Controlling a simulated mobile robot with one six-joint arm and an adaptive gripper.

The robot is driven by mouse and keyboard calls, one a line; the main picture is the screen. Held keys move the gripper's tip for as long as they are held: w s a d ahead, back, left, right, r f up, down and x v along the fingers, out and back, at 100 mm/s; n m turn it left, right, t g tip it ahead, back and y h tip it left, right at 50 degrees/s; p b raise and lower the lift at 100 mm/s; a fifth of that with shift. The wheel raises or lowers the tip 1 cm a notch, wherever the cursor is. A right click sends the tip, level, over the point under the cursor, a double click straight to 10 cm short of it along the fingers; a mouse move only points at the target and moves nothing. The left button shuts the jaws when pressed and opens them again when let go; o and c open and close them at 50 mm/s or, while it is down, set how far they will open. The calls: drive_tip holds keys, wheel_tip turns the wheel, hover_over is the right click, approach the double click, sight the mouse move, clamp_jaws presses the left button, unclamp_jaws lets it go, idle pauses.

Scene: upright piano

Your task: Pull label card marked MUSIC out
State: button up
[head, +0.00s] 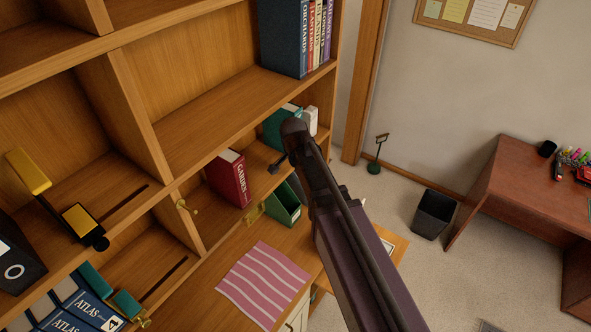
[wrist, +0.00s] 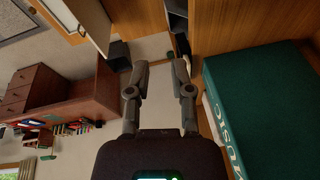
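A teal object marked MUSIC (wrist: 255,105) fills the right side of the wrist view, its white letters along the near edge. A pale strip shows along its left edge. A teal item (head: 279,127) stands on the shelf in the head view, partly hidden by my arm; it looks like the same one. My gripper (wrist: 161,66) is open, its two fingers apart with nothing between them, to the left of the teal object and not touching it in that view. In the head view only a dark tip of my gripper (head: 278,164) shows beside my arm.
A red GARDEN book (head: 230,178) stands left on the same shelf. A white object (head: 309,120) is beside the teal item. Shelf uprights and boards surround the space; open floor lies right.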

drive_tip(key=w, duration=0.3)
drive_tip(key=w+d+f+b, duration=0.1)
drive_tip(key=w, duration=0.2)
drive_tip(key=w+d, duration=0.1)
drive_tip(key=w, duration=0.2)
drive_tip(key=shift+w+f, duration=0.15)
drive_tip(key=shift+f, duration=0.05)
drive_tip(key=shift+b+x, duration=1.75)
drive_tip(key=shift+b, duration=0.15)
clamp_jaws()
